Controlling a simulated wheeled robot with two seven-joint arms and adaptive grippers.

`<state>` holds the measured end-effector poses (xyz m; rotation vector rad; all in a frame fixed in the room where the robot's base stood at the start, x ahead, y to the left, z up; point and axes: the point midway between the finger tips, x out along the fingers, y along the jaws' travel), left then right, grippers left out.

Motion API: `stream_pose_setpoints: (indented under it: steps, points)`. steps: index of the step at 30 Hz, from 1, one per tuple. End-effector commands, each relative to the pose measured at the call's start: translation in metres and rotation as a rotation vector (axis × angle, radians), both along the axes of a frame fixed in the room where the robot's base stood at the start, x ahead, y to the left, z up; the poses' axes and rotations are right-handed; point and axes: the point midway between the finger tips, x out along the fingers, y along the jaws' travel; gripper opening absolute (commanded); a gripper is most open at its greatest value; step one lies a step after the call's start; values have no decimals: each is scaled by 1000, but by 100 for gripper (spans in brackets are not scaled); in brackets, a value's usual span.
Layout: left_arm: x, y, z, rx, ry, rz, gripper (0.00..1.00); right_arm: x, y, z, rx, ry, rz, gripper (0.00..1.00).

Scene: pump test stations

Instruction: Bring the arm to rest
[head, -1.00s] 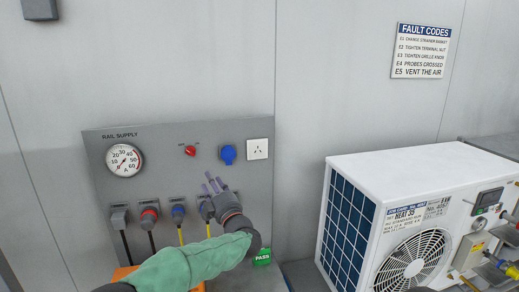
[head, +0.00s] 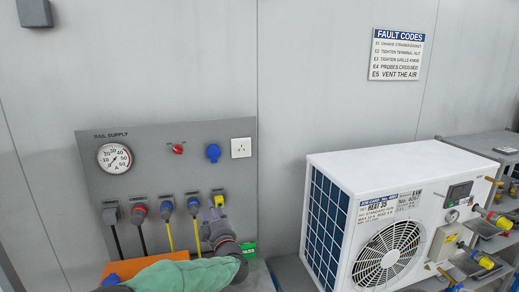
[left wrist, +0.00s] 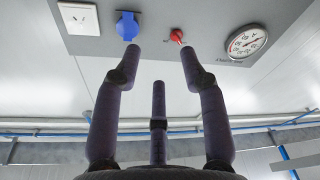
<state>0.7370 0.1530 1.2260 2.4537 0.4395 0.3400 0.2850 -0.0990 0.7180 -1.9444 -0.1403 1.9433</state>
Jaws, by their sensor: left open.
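My left gripper (head: 214,232) is in front of the lower right part of the grey rail supply panel (head: 160,166), below a yellow plug (head: 217,200) in the row of sockets. My sleeved arm comes in from the bottom. In the left wrist view the fingers of my left gripper (left wrist: 160,55) are spread with nothing between them. They point toward a blue socket (left wrist: 127,26) and a red switch (left wrist: 177,36), with free space visible around them. My right gripper is in neither view.
A white heat pump unit (head: 375,165) stands on the bench at right, apart from my arm. A gauge (head: 114,158) and several cabled plugs are on the panel. An orange box (head: 115,269) and a green tag (head: 248,249) are close to my arm.

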Motion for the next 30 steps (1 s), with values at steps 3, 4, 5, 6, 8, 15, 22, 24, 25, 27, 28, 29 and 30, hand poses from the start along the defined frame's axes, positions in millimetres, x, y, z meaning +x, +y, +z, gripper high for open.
stream_pose_setpoints:
  steps: [3, 4, 5, 6, 8, 15, 22, 24, 25, 27, 28, 29, 30]
  points:
    - [1, -2, -44, 26, 87, -48, 42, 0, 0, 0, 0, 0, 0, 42]
    - [1, -3, -56, 33, 112, -63, 42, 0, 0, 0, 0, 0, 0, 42]
    - [0, -4, -69, 39, 139, -78, 42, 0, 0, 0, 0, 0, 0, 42]
    - [-1, -5, -89, 48, 180, -103, 42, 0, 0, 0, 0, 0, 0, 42]
    - [-6, -7, -122, 62, 250, -142, 42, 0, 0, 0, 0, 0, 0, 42]
    - [-58, -15, -269, 86, 580, -327, 42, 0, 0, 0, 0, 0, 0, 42]
    - [-150, -24, -387, 56, 901, -503, 42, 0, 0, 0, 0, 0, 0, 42]
    - [-186, -27, -417, 37, 998, -557, 42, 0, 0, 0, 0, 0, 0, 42]
    - [-201, -28, -428, 27, 1039, -579, 42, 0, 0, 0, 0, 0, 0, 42]
    - [-240, -32, -453, 4, 1135, -635, 42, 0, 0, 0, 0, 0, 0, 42]
    - [-258, -33, -462, -8, 1176, -658, 42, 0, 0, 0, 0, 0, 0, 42]
    - [-275, -35, -470, -21, 1217, -682, 42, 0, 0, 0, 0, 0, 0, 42]
    - [-299, -37, -480, -39, 1270, -713, 42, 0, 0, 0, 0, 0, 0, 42]
